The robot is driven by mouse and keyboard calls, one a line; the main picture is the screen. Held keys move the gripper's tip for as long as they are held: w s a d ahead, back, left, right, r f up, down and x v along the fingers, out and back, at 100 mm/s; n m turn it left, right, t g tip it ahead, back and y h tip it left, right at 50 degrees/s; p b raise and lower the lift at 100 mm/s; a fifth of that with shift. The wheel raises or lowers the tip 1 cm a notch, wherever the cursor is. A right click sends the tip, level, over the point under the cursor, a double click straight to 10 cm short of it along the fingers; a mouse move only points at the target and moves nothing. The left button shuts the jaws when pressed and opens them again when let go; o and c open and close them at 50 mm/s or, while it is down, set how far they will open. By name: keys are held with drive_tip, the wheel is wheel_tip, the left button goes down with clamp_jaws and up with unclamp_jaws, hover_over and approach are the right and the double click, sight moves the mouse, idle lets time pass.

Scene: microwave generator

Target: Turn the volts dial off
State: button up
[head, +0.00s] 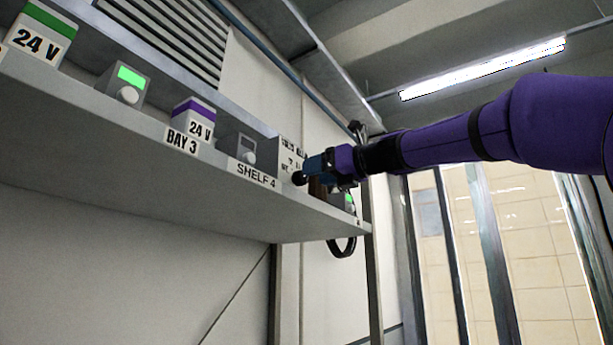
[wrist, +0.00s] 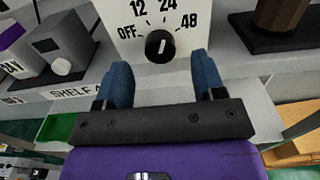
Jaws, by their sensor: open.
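The volts dial is a round black knob (wrist: 160,45) on the front of a white box (wrist: 112,22) in the wrist view. The marks OFF, 12, 24 and 48 run around it from left to right. Its white pointer line stands nearly upright, below the gap between 12 and 24. The box (head: 288,150) is partly hidden by my gripper in the head view. My gripper (wrist: 164,72) is open, its two blue fingers apart on either side of the knob's lower front, with nothing visible between them. It is also in front of the box in the head view (head: 313,167).
The box stands on a long grey shelf (head: 150,150). To its left are a grey unit with a knob (head: 238,145), a purple-topped 24 V block (head: 195,118) and another green-screen unit (head: 124,84). A brown cylinder on a black base (wrist: 278,35) stands close on the right.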

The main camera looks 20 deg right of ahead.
sight(299, 178)
drive_tip(key=shift+x, duration=1.8)
drive_tip(key=shift+c, duration=0.4)
drive_tip(key=c, duration=0.8)
drive_tip(key=shift+c, duration=0.2)
drive_tip(key=shift+n, duration=0.3)
drive_tip(key=shift+s+a+f+n, duration=0.1)
drive_tip(key=shift+f+n, duration=0.05)
drive_tip(key=shift+n, duration=4.15)
drive_tip(key=shift+a+f+n, duration=0.1)
drive_tip(key=shift+n, duration=4.2)
